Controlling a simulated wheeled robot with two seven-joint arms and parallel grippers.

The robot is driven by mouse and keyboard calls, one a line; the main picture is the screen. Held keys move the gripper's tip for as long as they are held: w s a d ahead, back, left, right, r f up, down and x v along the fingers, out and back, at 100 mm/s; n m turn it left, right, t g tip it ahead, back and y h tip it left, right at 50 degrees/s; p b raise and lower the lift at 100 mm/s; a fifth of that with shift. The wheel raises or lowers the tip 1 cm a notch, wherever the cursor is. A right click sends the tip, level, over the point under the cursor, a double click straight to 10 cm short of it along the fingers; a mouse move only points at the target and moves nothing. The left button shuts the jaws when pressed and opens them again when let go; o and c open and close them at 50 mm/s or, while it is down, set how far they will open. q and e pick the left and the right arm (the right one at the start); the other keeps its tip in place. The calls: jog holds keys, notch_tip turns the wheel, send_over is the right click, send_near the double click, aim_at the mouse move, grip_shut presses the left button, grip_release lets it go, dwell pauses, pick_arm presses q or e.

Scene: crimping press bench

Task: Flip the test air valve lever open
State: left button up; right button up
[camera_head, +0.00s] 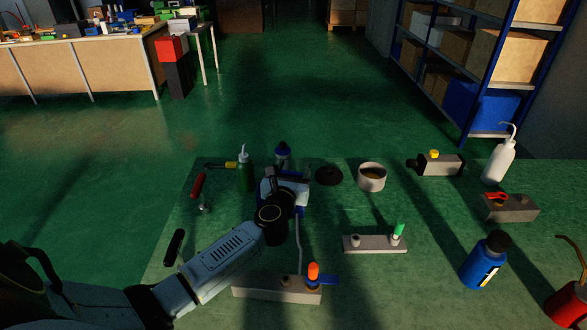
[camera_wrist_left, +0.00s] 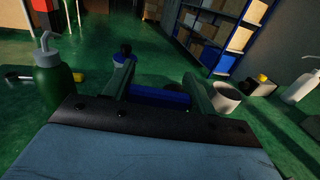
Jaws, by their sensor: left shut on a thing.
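My left gripper (camera_head: 287,184) reaches over the middle of the bench and hides part of what is under it. In the left wrist view its fingers (camera_wrist_left: 160,92) are shut on a blue bar (camera_wrist_left: 160,98) that spans between them. I cannot tell from these views whether this bar is the valve lever. A grey block (camera_head: 262,288) near the front has an orange-topped post (camera_head: 313,272) and a flat blue lever (camera_head: 329,280) pointing right. Another grey block (camera_head: 515,210) at the right carries a red handle (camera_head: 497,196). My right gripper is not in view.
A green bottle (camera_head: 246,172) stands left of the gripper, and a blue bottle (camera_head: 283,155) behind it. A plate with a green-topped post (camera_head: 398,233), a white cup (camera_head: 371,178), a blue bottle (camera_head: 485,262) and a red can (camera_head: 568,304) stand to the right.

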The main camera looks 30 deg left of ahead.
pick_arm(q)
jog(key=shift+n+g+y, duration=0.3)
jog(key=shift+n+y, duration=0.4)
jog(key=shift+y, duration=0.2)
jog(key=shift+s+a+n+g+y+b, duration=0.1)
jog(key=shift+a+n+g+y+b, duration=0.15)
jog(key=shift+n+g+y, duration=0.6)
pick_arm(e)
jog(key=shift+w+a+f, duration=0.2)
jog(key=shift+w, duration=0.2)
pick_arm(q)
jog(key=shift+y, duration=0.25)
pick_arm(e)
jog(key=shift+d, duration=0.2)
pick_arm(q)
jog(key=o, duration=1)
jog(key=shift+m+t, duration=0.25)
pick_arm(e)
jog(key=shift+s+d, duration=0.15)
pick_arm(q)
jog(key=shift+s+d, duration=0.1)
